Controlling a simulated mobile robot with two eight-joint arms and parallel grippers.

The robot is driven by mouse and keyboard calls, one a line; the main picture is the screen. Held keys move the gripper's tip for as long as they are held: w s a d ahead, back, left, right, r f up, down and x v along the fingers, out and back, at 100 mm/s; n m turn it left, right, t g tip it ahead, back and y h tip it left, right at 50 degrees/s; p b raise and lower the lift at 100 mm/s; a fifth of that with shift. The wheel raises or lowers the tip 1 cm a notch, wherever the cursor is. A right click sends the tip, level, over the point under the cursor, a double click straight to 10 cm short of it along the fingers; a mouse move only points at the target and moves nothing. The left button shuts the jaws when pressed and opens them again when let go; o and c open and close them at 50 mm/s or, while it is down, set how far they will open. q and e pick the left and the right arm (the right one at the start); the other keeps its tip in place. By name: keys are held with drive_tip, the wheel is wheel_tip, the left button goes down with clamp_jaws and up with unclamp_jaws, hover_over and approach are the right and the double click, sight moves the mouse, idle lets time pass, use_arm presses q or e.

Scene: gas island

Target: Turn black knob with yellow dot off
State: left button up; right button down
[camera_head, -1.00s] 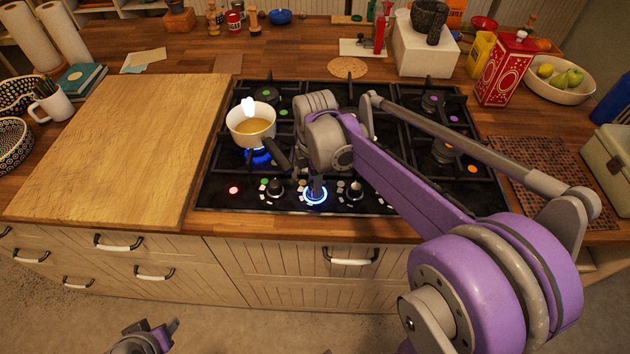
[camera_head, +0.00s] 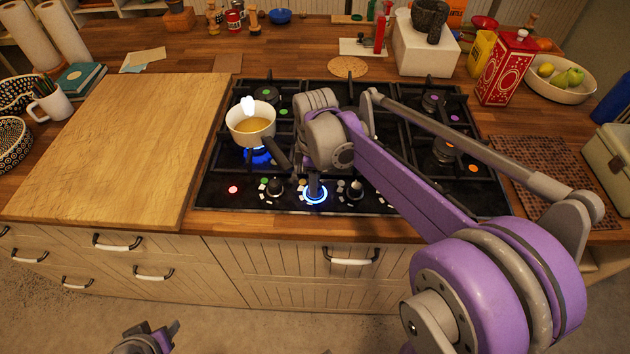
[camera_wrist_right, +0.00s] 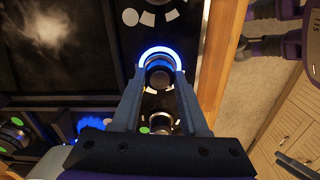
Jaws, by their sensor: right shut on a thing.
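A black knob with a glowing blue ring (camera_head: 315,194) sits on the front strip of the black gas hob (camera_head: 385,205). My right gripper (camera_head: 316,184) reaches down onto it from above. In the right wrist view the same ringed knob (camera_wrist_right: 158,76) is between the two fingers of the right gripper (camera_wrist_right: 160,88), which is shut on it. I cannot make out a yellow dot on this knob. My left gripper (camera_head: 168,334) is low at the bottom edge, away from the counter; its opening is unclear.
A white pan (camera_head: 251,125) with yellowish liquid stands over a blue flame at the hob's left, its dark handle pointing towards my right arm. Other black knobs (camera_head: 275,188) (camera_head: 356,187) flank the ringed one. A wooden board (camera_head: 130,140) lies left of the hob.

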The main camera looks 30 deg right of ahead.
drive_tip(key=m, duration=0.3)
drive_tip(key=shift+m, duration=0.4)
drive_tip(key=m, duration=0.3)
drive_tip(key=shift+m, duration=0.3)
drive_tip(key=m+b, duration=0.1)
drive_tip(key=m, duration=1.1)
drive_tip(key=shift+m, duration=0.3)
drive_tip(key=m, duration=0.6)
drive_tip(key=shift+m, duration=0.4)
drive_tip(key=shift+c, duration=2.1)
unclamp_jaws()
